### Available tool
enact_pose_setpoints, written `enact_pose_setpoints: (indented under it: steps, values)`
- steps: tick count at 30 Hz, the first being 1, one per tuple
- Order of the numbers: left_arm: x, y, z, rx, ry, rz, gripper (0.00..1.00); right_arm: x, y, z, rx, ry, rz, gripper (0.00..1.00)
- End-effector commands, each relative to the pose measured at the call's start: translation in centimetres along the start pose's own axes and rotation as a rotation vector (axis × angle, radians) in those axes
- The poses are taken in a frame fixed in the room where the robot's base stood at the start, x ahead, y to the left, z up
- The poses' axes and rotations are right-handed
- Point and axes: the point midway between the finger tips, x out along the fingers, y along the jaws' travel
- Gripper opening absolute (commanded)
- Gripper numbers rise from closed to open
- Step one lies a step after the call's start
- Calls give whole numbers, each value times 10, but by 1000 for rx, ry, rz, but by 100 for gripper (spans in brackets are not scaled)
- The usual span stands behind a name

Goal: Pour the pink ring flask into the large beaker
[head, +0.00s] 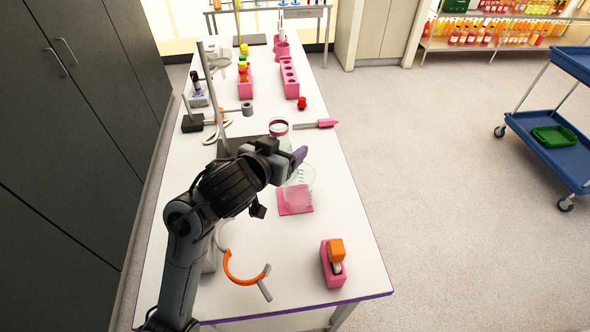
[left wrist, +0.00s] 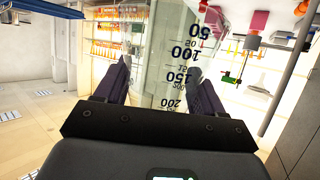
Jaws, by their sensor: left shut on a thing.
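The pink ring flask (head: 279,128) is clear glass with a dark pink band near its top; it looks about upright in the head view. My left gripper (head: 297,158) is shut on it, with one purple finger showing and the arm hiding part of the flask. In the left wrist view, the clear glass (left wrist: 165,60) with upside-down volume marks stands between the fingers (left wrist: 157,85). The large beaker (head: 302,182) stands on a pink mat (head: 296,207), just in front of the gripper. I cannot tell its contents. My right gripper is not in view.
A ring stand (head: 212,95) is behind on the left. A red stopper (head: 302,104) and a pink-handled tool (head: 322,124) lie beyond the flask. Pink racks (head: 289,80) stand farther back. A pink holder (head: 333,268) and an orange ring clamp (head: 243,278) are nearer the front.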

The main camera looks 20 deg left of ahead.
Motion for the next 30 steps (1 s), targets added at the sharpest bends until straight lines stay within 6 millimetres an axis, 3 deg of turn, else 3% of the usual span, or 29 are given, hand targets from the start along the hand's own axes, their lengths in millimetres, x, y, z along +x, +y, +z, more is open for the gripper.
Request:
enact_pose_setpoints:
  steps: [5,11,19,30]
  values:
    - [14,17,-10,35,9,77,25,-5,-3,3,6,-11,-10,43]
    - [38,49,-16,92,3,215,25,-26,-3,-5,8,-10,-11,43]
    - [64,84,-8,138,-17,366,26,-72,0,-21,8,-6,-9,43]
    - [77,106,12,175,-17,470,26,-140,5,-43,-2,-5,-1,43]
